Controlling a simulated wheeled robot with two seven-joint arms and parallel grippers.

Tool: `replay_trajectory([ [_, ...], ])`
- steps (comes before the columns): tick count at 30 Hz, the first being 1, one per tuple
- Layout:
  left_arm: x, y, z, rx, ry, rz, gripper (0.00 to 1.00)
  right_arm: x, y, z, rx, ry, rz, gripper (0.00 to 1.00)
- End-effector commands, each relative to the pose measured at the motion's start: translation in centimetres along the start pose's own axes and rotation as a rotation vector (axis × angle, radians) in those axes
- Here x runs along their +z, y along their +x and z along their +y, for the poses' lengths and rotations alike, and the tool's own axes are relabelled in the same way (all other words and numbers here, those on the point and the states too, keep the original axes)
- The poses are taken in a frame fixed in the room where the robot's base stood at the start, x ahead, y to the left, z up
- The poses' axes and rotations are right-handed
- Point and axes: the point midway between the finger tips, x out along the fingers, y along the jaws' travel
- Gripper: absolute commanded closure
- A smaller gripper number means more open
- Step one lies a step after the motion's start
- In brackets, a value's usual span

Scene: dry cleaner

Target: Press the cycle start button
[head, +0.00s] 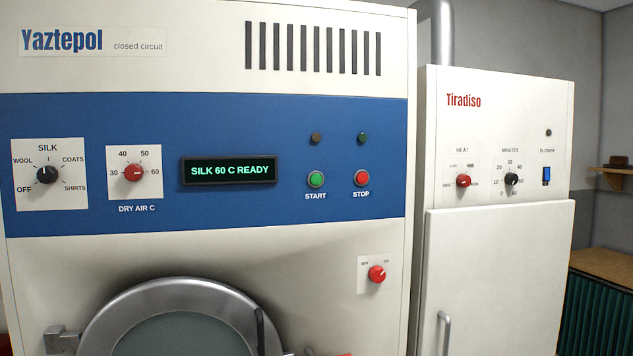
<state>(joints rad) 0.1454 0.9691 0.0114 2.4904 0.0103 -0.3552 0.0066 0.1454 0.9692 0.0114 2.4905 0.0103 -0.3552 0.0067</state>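The green start button (316,179) sits on the blue panel (290,115) of the Yaztepol machine, above the word START. The red stop button (362,178) is just right of it. The display (229,170) reads "SILK 60 C READY". The program knob (47,175) points up at SILK. The red dry air knob (133,173) points right, to 60. Two small lamps, one brown (316,138) and one dark green (362,137), sit above the buttons and look unlit. Neither gripper is in view.
A round door (95,325) with a metal ring is below the panel, with a red knob (377,274) at its upper right. The Tiradiso cabinet (500,270) stands to the right. A wooden-topped counter (606,264) is at the far right. Nothing blocks the buttons.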

Motion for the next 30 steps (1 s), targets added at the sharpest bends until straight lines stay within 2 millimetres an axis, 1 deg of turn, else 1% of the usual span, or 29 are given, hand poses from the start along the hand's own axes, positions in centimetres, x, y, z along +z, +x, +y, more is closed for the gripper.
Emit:
replay_trajectory([
  [1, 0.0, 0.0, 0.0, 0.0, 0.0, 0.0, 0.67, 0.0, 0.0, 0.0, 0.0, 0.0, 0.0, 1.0],
  [2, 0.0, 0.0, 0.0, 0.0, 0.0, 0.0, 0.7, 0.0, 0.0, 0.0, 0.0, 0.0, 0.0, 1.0],
  [13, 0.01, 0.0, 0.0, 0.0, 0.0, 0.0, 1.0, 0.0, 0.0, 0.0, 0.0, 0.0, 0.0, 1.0],
  [30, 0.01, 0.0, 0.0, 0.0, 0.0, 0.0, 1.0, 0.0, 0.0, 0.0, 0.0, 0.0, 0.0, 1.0],
])
